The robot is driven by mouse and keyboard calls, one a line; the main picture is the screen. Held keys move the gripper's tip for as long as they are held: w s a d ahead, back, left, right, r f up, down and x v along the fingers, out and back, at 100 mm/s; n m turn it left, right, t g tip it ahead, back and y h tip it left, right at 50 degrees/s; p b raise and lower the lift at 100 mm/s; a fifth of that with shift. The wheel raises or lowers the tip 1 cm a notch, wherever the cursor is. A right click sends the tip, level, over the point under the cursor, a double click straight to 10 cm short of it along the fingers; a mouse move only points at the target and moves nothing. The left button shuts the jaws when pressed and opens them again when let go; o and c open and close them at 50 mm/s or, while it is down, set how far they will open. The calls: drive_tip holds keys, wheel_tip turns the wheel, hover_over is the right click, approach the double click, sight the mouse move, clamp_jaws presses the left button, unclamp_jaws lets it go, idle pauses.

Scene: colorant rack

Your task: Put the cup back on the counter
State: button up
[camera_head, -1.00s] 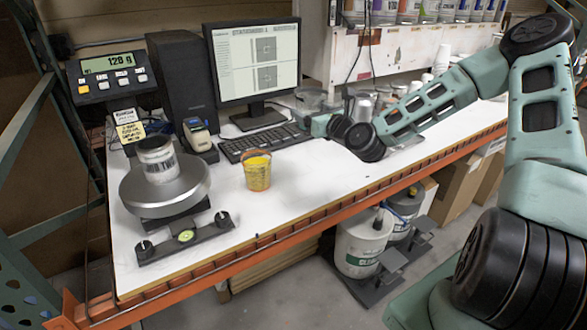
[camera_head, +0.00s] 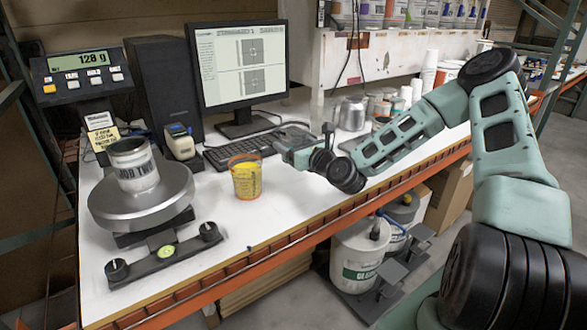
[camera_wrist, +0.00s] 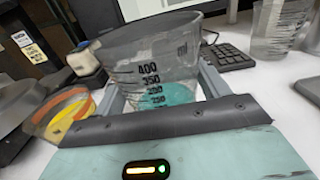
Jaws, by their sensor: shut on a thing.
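A clear graduated cup (camera_wrist: 165,65) with dark volume marks stands nearly upright between the jaws of my gripper (camera_wrist: 165,95), which is shut on it. In the head view my gripper (camera_head: 284,146) is over the white counter (camera_head: 290,205), in front of the keyboard and right of a yellow-orange cup (camera_head: 246,180). The clear cup is hard to make out there. The yellow-orange cup also shows blurred at the left of the wrist view (camera_wrist: 60,112). I cannot tell whether the held cup's base touches the counter.
A scale (camera_head: 140,202) with a labelled can (camera_head: 133,165) on it stands at the left; its display (camera_head: 82,68) reads 128 g. The keyboard (camera_head: 240,146) and monitor (camera_head: 240,65) are behind. Cans and cups crowd the back right. The counter's front strip is clear.

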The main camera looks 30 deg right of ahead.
drive_tip(key=shift+f, duration=3.05)
drive_tip(key=shift+f, duration=0.15)
drive_tip(key=o, duration=1.1)
drive_tip(key=s+b, duration=0.1)
drive_tip(key=s, duration=0.5)
drive_tip(key=s+b, duration=0.1)
drive_tip(key=s, duration=0.5)
drive_tip(key=shift+d+r, duration=0.2)
